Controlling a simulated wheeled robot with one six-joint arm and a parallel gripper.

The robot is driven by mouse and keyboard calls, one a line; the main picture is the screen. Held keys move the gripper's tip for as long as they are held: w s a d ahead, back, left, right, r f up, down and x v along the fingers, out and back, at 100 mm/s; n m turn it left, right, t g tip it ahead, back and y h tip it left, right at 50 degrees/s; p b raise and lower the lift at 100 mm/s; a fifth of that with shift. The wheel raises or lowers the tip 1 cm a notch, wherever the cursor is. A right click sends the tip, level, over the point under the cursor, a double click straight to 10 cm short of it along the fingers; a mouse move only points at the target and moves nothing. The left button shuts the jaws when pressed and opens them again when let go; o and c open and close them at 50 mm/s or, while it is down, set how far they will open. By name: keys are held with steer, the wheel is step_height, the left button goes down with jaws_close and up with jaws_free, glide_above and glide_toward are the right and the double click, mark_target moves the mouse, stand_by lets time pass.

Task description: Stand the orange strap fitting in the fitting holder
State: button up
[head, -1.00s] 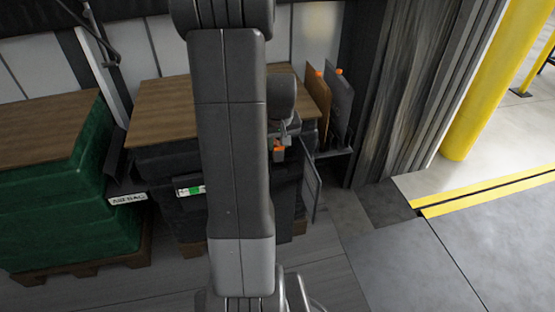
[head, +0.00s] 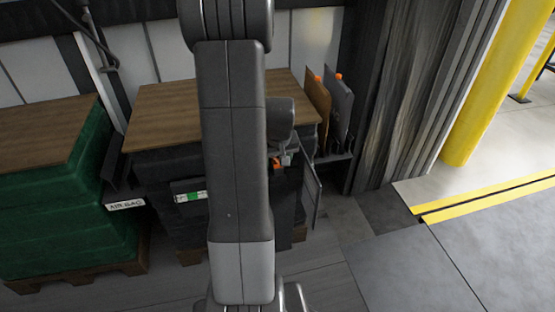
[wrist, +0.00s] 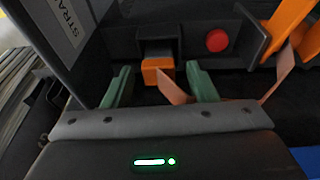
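My gripper (wrist: 160,88) shows two green fingers spread apart in the wrist view, with clear gaps to the orange block between them. That block, which looks like the orange strap fitting (wrist: 158,72), sits at the mouth of a dark square bracket that may be the fitting holder (wrist: 158,46). I cannot tell whether it is inside the bracket or just in front of it. A salmon strap (wrist: 173,88) runs between the fingers and loops right. In the head view, an orange part (head: 275,164) shows beside my wrist; the fingertips are not clear there.
A red round button (wrist: 217,40) is right of the bracket. Another orange piece (wrist: 288,25) stands further right. A grey panel with a label (wrist: 68,22) is close on the left. Floor to the right (head: 480,250) is clear.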

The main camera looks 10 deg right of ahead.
steer(key=shift+r, duration=0.5)
steer(key=p+v, duration=0.3)
steer(key=v, duration=0.8)
steer(key=shift+s+r, duration=0.15)
steer(key=shift+o, duration=0.5)
